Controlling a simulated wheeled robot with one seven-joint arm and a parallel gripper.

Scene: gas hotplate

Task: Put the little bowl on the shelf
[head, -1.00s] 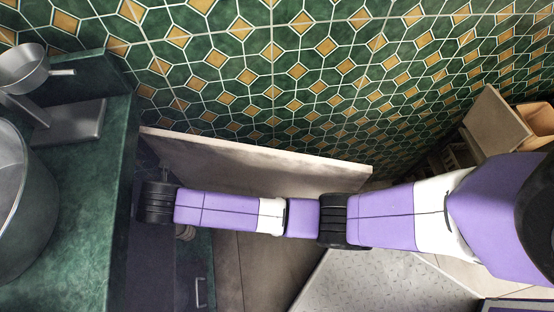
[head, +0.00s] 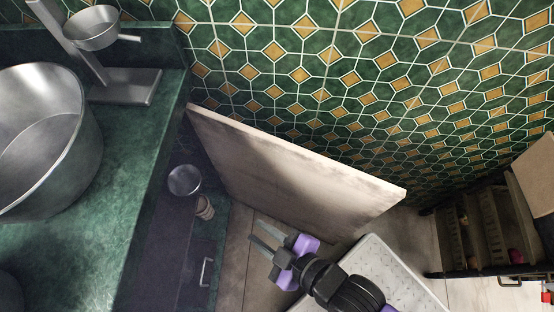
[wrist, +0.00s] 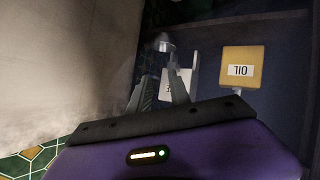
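A small round metal bowl (head: 184,180) shows in the head view, low down beside the green counter, over a dark surface (head: 183,240). I cannot tell exactly what it rests on. A small metal round thing (wrist: 165,44) ahead of my fingers in the wrist view may be the same bowl. My gripper (head: 256,230) is to the right of and below the bowl in the head view, apart from it. In the wrist view its fingers (wrist: 158,76) are spread with nothing held. Which surface is the shelf is unclear.
A pale upright panel (head: 290,170) stands close beside my gripper. A yellow box marked OIL (wrist: 241,66) and a white box (wrist: 178,84) lie ahead. A large pot (head: 45,140) and a metal stand with a handled pan (head: 92,27) occupy the counter (head: 120,200).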

